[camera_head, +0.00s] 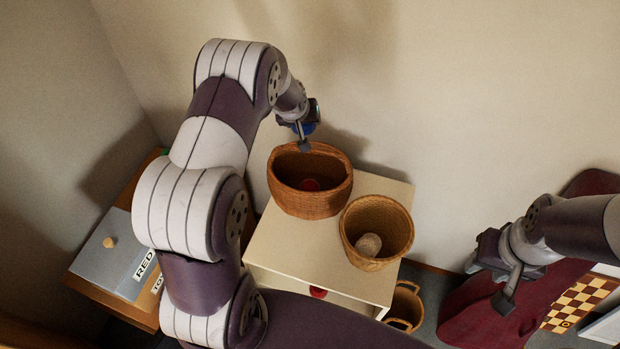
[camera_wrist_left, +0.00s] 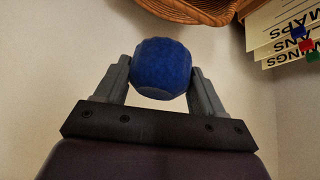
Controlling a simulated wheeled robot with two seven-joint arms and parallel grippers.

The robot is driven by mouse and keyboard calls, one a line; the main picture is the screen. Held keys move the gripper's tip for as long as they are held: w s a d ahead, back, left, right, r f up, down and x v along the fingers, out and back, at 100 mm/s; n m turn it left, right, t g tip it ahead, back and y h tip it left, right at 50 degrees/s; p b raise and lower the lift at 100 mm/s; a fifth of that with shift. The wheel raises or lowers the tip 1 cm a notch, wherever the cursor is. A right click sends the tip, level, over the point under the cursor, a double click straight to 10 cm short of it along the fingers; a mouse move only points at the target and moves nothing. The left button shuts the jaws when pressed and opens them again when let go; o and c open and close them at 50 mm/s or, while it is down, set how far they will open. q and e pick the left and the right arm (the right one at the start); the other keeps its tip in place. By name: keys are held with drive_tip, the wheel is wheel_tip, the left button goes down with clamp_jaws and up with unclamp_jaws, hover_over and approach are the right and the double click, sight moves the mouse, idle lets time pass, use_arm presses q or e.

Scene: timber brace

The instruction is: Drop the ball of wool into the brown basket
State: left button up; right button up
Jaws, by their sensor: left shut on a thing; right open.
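My left gripper (camera_head: 304,132) is shut on a blue ball (camera_wrist_left: 162,68), which looks like the ball of wool. In the wrist view the rounded, faintly ridged ball sits between both fingers. In the head view only a sliver of blue shows by the gripper. The brown basket (camera_head: 312,207), oval and reddish-brown, stands at the back left of the cream cabinet top with a red thing (camera_head: 310,185) inside. My left gripper is at its far rim in the picture; its exact height above is unclear. My right gripper (camera_head: 489,283) is open and empty at the right.
A lighter tan basket (camera_head: 361,255) holding a pale ball (camera_head: 368,245) stands close beside it on the cream cabinet (camera_head: 285,253). Another basket (camera_head: 399,322) is on the floor. A grey-lidded box (camera_head: 105,252) is left; a chessboard (camera_head: 580,300) is right. The wall is close behind.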

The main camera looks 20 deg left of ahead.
use_arm(q)
drive_tip(key=s+f+b, duration=0.1)
drive_tip(key=f+b, duration=0.1)
drive_tip(key=shift+s+d+f, duration=0.15)
drive_tip(key=shift+s+f, duration=0.15)
drive_tip(key=shift+s, duration=0.1)
drive_tip(key=b+x, duration=0.1)
drive_tip(key=x, duration=0.2)
drive_tip(key=shift+w+r, duration=0.15)
drive_tip(key=shift+w, duration=0.05)
drive_tip(key=o, duration=0.7)
drive_tip(key=shift+s+r, duration=0.15)
drive_tip(key=o, duration=0.4)
drive_tip(key=shift+s+r, duration=0.2)
drive_tip(key=shift+s, duration=0.25)
drive_tip(key=shift+w, duration=0.2)
drive_tip(key=shift+r, duration=0.1)
drive_tip(key=b+v, duration=0.3)
drive_tip(key=v, duration=0.9)
drive_tip(key=shift+s+r+b, duration=0.15)
drive_tip(key=shift+s+b, duration=0.1)
drive_tip(key=shift+b, duration=0.05)
use_arm(e)
wheel_tip(320, 180, down, 7)
drive_tip(key=shift+s+f, duration=0.2)
